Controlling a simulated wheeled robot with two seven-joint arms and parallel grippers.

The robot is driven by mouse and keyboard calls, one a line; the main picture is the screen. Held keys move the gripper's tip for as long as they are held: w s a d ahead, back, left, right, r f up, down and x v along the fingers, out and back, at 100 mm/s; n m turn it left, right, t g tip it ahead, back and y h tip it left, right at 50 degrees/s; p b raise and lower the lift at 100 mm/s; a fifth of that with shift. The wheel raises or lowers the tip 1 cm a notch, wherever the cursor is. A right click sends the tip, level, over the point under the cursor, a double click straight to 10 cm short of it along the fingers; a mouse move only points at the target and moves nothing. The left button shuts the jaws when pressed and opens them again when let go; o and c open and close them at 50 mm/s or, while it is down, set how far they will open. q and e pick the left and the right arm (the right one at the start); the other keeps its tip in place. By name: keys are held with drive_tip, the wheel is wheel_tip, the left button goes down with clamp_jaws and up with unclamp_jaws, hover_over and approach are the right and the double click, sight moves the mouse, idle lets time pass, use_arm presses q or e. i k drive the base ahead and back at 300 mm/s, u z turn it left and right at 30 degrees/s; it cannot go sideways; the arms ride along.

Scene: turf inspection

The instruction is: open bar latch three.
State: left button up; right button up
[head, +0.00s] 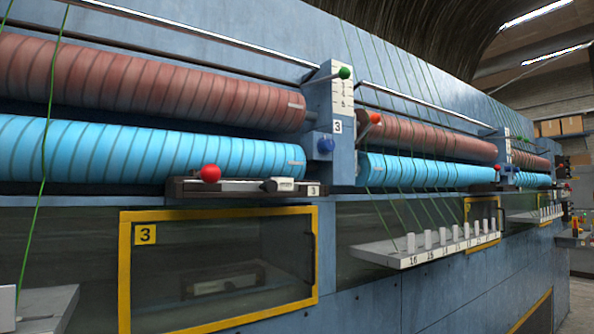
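A dark bar unit (228,188) sits below the blue roller at the middle left, with a "3" plate (314,190) at its right end. A red ball knob (210,173) stands at its left part, and a small white block (282,184) lies toward its right end. Which of these parts is the latch, and whether it is open, I cannot tell. Neither of my grippers is in view.
Below is a yellow-framed window (124,270) marked 3. Above are a red roller (150,85) and a blue roller (130,150), crossed by green threads. A post (343,110) carries green, red and blue knobs. A shelf (385,255) with several white pegs sticks out at right.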

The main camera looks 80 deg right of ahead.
sight(210, 173)
drive_tip(key=z, duration=0.55)
drive_tip(key=k, duration=0.8)
drive_tip(key=z, duration=2.25)
